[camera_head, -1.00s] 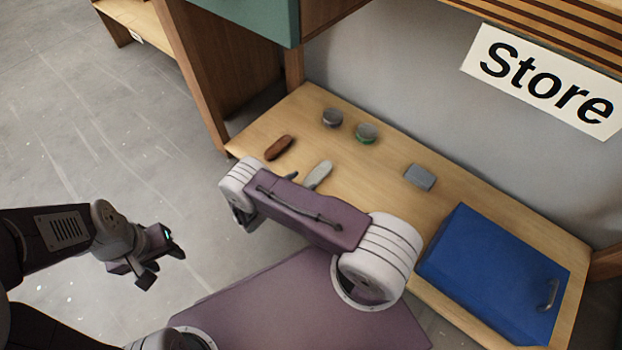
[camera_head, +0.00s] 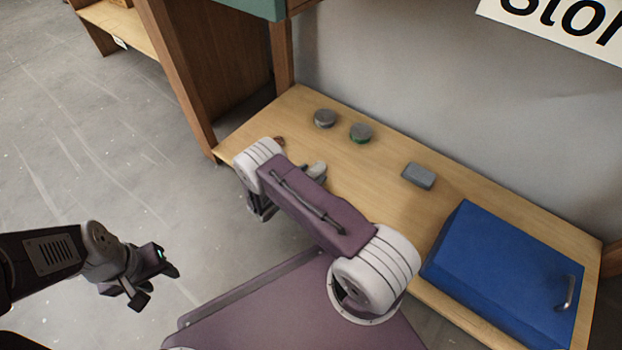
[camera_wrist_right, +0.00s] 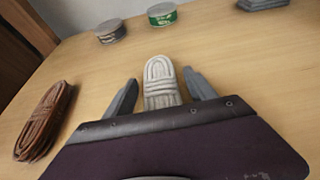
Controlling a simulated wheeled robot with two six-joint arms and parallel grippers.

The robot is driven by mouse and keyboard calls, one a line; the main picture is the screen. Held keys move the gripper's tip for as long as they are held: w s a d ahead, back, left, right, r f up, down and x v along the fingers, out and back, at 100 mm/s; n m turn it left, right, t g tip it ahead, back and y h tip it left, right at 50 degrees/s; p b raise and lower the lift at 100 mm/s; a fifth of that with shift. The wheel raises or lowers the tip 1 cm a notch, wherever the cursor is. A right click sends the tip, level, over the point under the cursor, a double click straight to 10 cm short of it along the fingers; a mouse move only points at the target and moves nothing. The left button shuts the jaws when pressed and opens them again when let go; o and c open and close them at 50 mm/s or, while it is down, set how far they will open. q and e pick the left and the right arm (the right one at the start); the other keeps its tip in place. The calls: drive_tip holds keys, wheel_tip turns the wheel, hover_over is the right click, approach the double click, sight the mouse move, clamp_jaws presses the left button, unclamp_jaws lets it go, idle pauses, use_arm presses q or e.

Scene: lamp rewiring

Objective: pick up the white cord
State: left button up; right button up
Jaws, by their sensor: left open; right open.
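The white cord (camera_wrist_right: 162,80) is a pale coiled bundle lying on the wooden table. In the right wrist view it lies between the two open fingers of my right gripper (camera_wrist_right: 160,92), with a gap to each finger, and its near end is hidden by the gripper body. In the head view only part of the cord (camera_head: 316,170) shows beside my right arm, which hides the rest. My left gripper (camera_head: 155,282) is open and empty, out over the floor to the left.
A brown cord bundle (camera_wrist_right: 44,122) lies left of the right gripper. A grey tin (camera_head: 325,118), a green-banded tin (camera_head: 361,133) and a grey block (camera_head: 419,175) stand behind. A blue box with a handle (camera_head: 505,270) is at the right. The table middle is clear.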

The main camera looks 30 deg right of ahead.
sight(311, 174)
clamp_jaws()
drive_tip(key=shift+r, duration=0.1)
wheel_tip(311, 174, up, 5)
drive_tip(key=p, duration=0.4)
drive_tip(key=shift+p, duration=0.4)
drive_tip(key=s+d+r+p, duration=0.1)
drive_tip(key=s+r+p, duration=0.4)
drive_tip(key=s+p, duration=0.3)
drive_tip(key=s, duration=0.3)
drive_tip(key=shift+s+d+r+p, duration=0.15)
drive_tip(key=shift+s+r+p, duration=0.2)
drive_tip(key=shift+r+p, duration=0.05)
